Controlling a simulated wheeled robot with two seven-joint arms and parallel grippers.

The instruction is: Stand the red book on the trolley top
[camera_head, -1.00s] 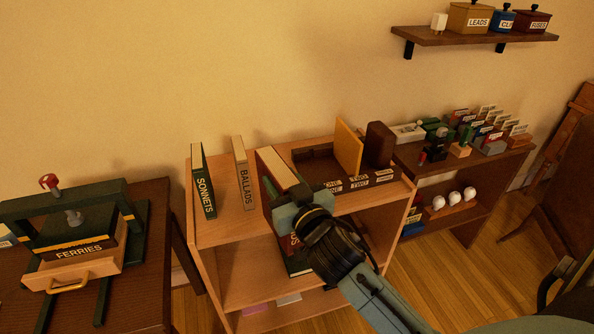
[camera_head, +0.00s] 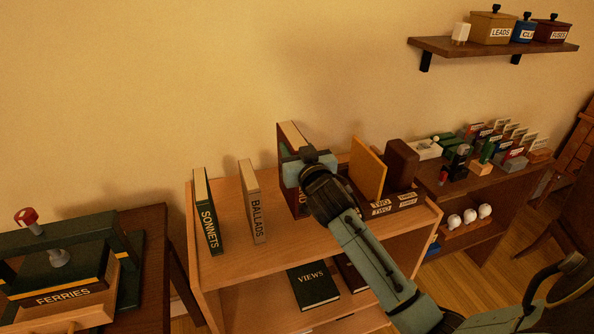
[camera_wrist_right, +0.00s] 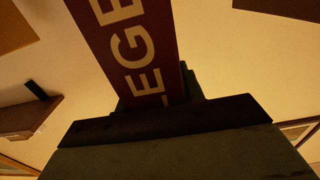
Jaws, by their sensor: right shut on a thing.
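The red book (camera_head: 292,136) is upright in my right gripper (camera_head: 305,170), which is shut on it. In the right wrist view the book's dark red spine with big pale letters (camera_wrist_right: 130,48) rises from between the fingers. In the head view the book stands at the trolley top (camera_head: 228,238), between the grey BALLADS book (camera_head: 253,200) and the dark divided tray (camera_head: 404,201). The gripper hides part of it, and I cannot tell whether its lower edge touches the top. My left gripper is not in view.
The green SONNETS book (camera_head: 207,212) stands left of BALLADS. A yellow board (camera_head: 368,167) and a brown block (camera_head: 402,163) stand in the tray. The VIEWS book (camera_head: 314,286) lies on the shelf below. A wall shelf (camera_head: 480,46) hangs at upper right.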

